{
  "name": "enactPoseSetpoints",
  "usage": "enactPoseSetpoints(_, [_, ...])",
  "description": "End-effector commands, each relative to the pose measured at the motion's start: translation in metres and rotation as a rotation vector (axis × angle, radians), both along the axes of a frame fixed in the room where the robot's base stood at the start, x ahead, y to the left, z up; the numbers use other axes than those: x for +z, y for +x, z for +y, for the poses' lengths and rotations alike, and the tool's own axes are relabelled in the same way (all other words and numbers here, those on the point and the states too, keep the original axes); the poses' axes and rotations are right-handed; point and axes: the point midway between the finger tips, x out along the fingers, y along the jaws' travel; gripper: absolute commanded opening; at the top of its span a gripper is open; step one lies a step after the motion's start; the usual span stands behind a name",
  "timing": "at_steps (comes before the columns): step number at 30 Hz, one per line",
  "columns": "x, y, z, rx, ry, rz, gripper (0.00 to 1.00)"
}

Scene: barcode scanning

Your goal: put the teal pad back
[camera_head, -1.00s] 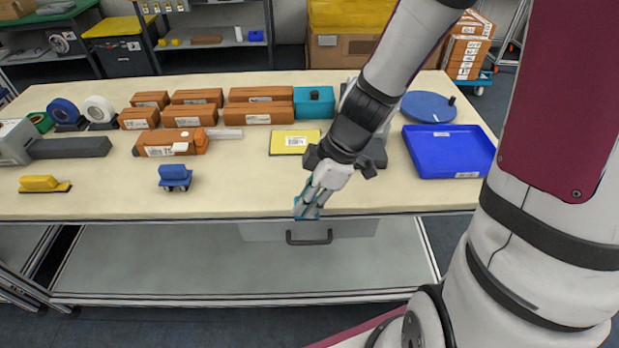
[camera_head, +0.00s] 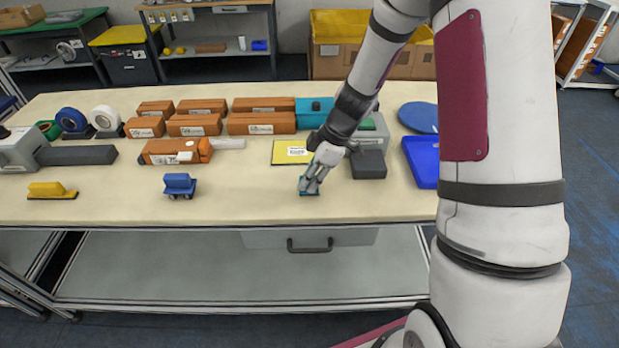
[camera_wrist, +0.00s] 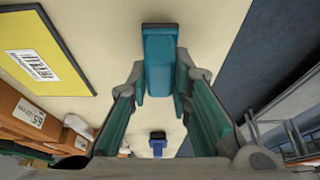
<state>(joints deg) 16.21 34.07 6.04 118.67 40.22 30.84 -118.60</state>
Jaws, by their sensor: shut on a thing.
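The teal pad (camera_wrist: 159,62) is a teal block handle on a dark base. In the wrist view it stands between the two fingers of my gripper (camera_wrist: 160,88), which is shut on it. In the head view my gripper (camera_head: 309,184) is over the front part of the table, with the teal pad (camera_head: 308,192) mostly hidden under the fingers. I cannot tell whether its base touches the table. A similar blue pad (camera_head: 180,183) stands to the left, and a yellow pad (camera_head: 50,190) stands at the far left.
A yellow labelled sheet (camera_head: 291,151) lies behind my gripper, and a dark grey block (camera_head: 369,164) to its right. Orange boxes (camera_head: 261,123) and a teal box (camera_head: 313,110) line the back. A blue tray (camera_head: 420,160) is at right. The table front between the pads is clear.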

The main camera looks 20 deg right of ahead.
Motion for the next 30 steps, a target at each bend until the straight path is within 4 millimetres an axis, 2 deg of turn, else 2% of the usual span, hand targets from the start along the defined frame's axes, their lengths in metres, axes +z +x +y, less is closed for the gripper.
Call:
enactPoseSetpoints(12, [-0.006, 0.001, 0.000, 0.001, 0.000, -0.001, 0.00])
enactPoseSetpoints(13, [-0.006, 0.001, 0.000, 0.001, 0.000, -0.001, 0.22])
enactPoseSetpoints(15, [-0.006, 0.000, 0.000, 0.001, 0.000, -0.001, 0.37])
enactPoseSetpoints(16, [-0.006, 0.000, 0.000, 0.001, 0.000, -0.001, 0.39])
enactPoseSetpoints(26, [-0.004, 0.000, 0.000, 0.000, -0.001, -0.002, 0.39])
enactPoseSetpoints(30, [0.009, 0.000, -0.004, 0.000, -0.002, -0.005, 0.39])
